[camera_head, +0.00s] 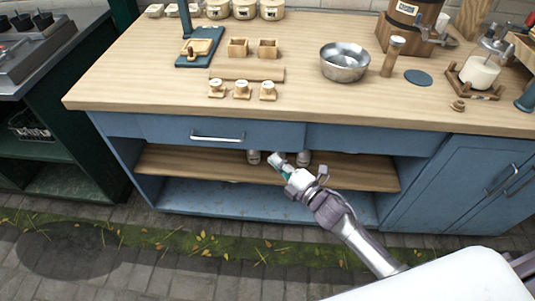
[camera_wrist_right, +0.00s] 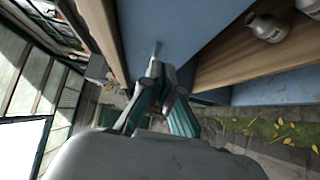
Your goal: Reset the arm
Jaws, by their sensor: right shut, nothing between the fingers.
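My right gripper (camera_head: 277,162) is in front of the open shelf of the blue cabinet, low in the head view. Its arm comes in from the lower right. The fingers are shut with nothing between them; they also show in the right wrist view (camera_wrist_right: 156,70), beside the blue cabinet front. My left gripper is not in view.
Two small metal containers, one at left (camera_head: 254,157) and one at right (camera_head: 304,158), stand on the wooden shelf (camera_head: 190,162) near my right gripper. The worktop (camera_head: 130,85) above holds a metal bowl (camera_head: 345,62) and small wooden boxes. The paved floor in front is clear.

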